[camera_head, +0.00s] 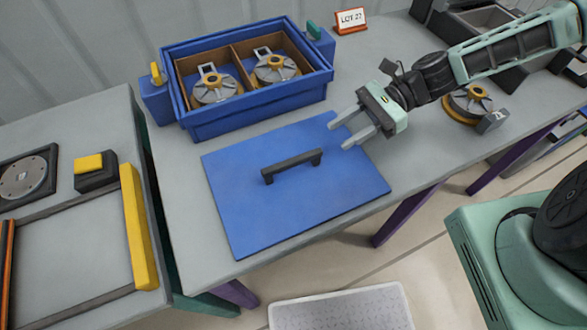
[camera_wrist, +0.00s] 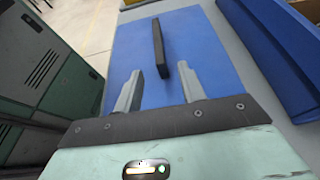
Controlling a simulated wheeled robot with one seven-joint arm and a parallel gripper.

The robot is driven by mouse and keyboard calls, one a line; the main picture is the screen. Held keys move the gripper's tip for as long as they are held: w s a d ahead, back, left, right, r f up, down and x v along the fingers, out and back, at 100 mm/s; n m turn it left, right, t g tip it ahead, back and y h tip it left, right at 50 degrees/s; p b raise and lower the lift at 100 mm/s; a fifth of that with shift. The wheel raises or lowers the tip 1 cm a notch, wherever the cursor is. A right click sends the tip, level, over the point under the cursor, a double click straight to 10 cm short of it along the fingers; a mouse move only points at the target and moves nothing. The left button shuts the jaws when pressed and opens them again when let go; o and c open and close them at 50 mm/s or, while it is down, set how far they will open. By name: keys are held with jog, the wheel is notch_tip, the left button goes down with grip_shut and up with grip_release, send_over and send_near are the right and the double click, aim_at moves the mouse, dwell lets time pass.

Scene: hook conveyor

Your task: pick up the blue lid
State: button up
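The blue lid (camera_head: 240,205) lies flat on the grey table in front of the blue crate, with a dark bar handle (camera_head: 291,166) standing up from its middle. My gripper (camera_head: 338,134) is open and empty, to the right of the handle and above the lid's right back part. In the wrist view the lid (camera_wrist: 205,50) fills the middle. The handle (camera_wrist: 159,47) lies ahead of the two spread fingers (camera_wrist: 160,87), lined up roughly with the gap between them. The fingers look apart from the handle.
A blue crate (camera_head: 262,112) with two metal-and-yellow parts stands behind the lid. Another round part (camera_head: 467,105) sits to the right. A yellow-edged station (camera_head: 138,230) is at left. Bare table (camera_head: 165,165) lies left of the lid.

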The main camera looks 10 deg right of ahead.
aim_at(308, 154)
jog(key=p+x, duration=0.1)
jog(key=x, duration=0.5)
jog(key=shift+a, duration=0.15)
jog(key=p+x, duration=0.1)
jog(key=x, duration=0.1)
jog(key=p+x, duration=0.1)
jog(key=x, duration=0.2)
jog(key=shift+s+r, duration=0.1)
jog(key=shift+r, duration=0.15)
jog(key=shift+a+f, duration=0.15)
grip_shut()
